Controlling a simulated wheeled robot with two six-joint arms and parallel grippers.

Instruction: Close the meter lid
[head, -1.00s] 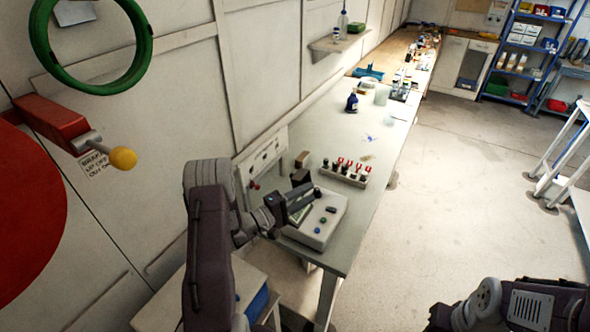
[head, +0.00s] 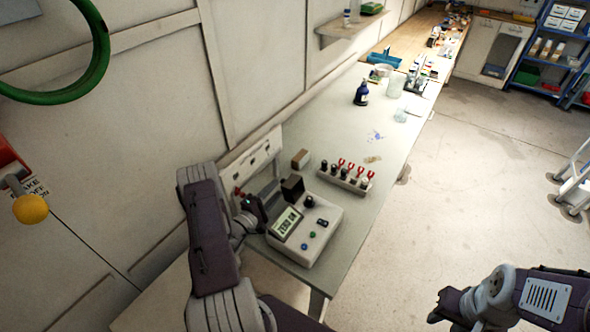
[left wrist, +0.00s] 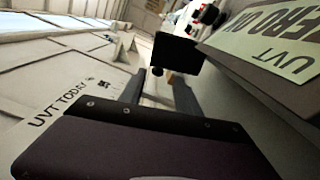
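The meter (head: 318,237) is a pale box near the front of the bench, its display reading "ZERO OK". A small black block (head: 292,187) stands up at the meter's back edge and looks like the raised lid; it also shows in the left wrist view (left wrist: 178,52). A round black knob or well lies beside it. My left gripper (head: 256,208) is just left of the display, apart from the black block. In the left wrist view its two fingers (left wrist: 165,90) are spread with nothing between them.
A rack with red-topped and dark vials (head: 345,178) stands behind the meter. A tan block (head: 301,158) is near the wall. A white board (head: 255,158) stands at left. A blue bottle (head: 361,93) and clear beakers are farther back. Bench right of the meter is clear.

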